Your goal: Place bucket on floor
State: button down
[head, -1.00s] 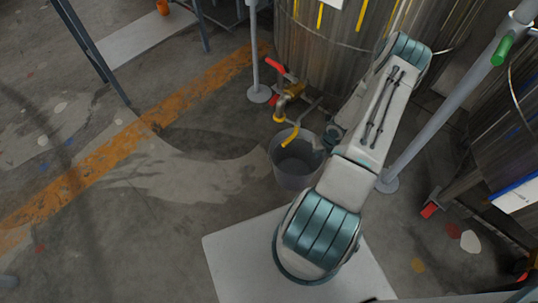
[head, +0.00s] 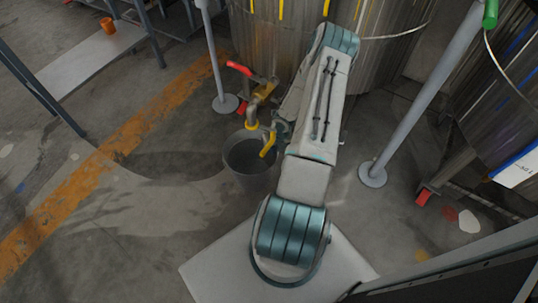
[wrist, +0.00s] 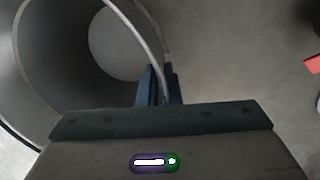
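A grey bucket (head: 250,166) is below the yellow tap (head: 252,122) of a metal vat, with its open mouth up and no content that I can make out. In the wrist view its inside wall (wrist: 55,65) and round bottom fill the left side, and its thin wire handle (wrist: 145,32) runs down to my gripper (wrist: 157,82). The dark fingers are close together on the handle. In the head view my gripper (head: 283,130) is largely hidden by my arm at the bucket's right rim. I cannot tell whether the bucket touches the floor.
A metal vat (head: 300,60) stands behind, with grey posts (head: 213,55) on either side. Another vat (head: 500,100) is at the right. An orange pot (head: 108,25) sits on a pale board at the upper left. The floor (head: 120,220) left of the bucket is clear.

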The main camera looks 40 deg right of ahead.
notch_tip(320, 180, down, 4)
jog(key=b, duration=0.4)
jog(key=shift+r, duration=0.1)
jog(key=c, duration=1.6)
grip_release()
jog(key=shift+s, duration=0.1)
jog(key=r+p, duration=0.2)
jog(key=r, duration=0.2)
jog(key=s+r+p, duration=0.1)
jog(key=r+p, duration=0.2)
jog(key=r, duration=0.1)
jog(key=d+r+p, duration=0.1)
jog(key=r+p, duration=0.1)
jog(key=r, duration=0.2)
jog(key=shift+s, duration=0.3)
jog(key=shift+f, duration=0.1)
